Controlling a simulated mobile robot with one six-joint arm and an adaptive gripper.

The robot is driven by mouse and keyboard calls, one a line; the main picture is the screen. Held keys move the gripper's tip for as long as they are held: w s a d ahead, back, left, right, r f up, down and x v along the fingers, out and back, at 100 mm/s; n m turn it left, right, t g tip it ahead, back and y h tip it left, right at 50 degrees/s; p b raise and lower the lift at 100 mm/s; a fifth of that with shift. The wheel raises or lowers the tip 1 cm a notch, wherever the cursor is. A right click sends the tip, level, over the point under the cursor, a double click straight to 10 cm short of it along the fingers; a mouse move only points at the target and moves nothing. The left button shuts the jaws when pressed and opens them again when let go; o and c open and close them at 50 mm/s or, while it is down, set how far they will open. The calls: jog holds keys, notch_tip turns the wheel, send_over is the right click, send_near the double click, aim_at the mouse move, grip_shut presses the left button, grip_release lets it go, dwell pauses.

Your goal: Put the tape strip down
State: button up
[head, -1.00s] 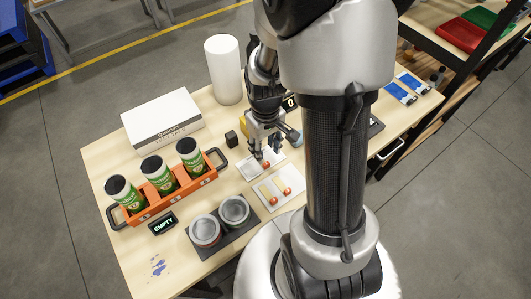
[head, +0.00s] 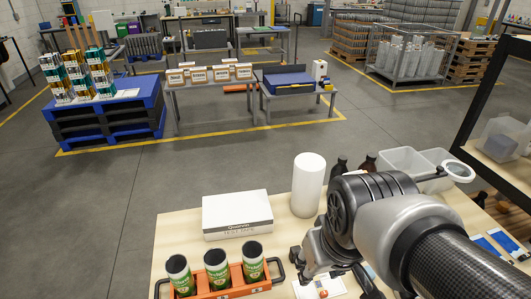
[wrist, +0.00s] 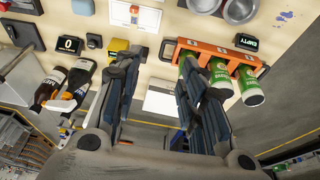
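My gripper (wrist: 161,68) is open in the wrist view, with its two dark-padded fingers well apart. I see no tape strip between them. In the head view my arm hides most of the gripper. A white card with red marks (wrist: 136,15) lies on the table at the top of the wrist view, beyond the fingertips. Part of a white card with a red spot (head: 322,291) shows at the bottom of the head view. I cannot make out a clear tape strip on either. The white test tape box (head: 237,214) stands on the table; its white surface shows between my fingers (wrist: 160,102).
An orange carrier (head: 228,291) with three green cans stands left of my arm. A white roll (head: 308,184) stands behind it, near dark bottles (wrist: 76,83). A yellow block (wrist: 118,45) and two displays sit on the table. Bare tabletop (head: 176,232) shows at left.

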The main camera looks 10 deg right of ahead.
jog(key=shift+t, duration=0.6)
jog(key=s+r, duration=0.1)
jog(key=s+a, duration=0.1)
jog(key=s+a+r, duration=0.1)
jog(key=s, duration=0.1)
jog(key=shift+s+r, duration=0.1)
jog(key=shift+r, duration=0.2)
jog(key=shift+f, duration=0.1)
notch_tip(320, 180, down, 3)
jog(key=b, duration=0.3)
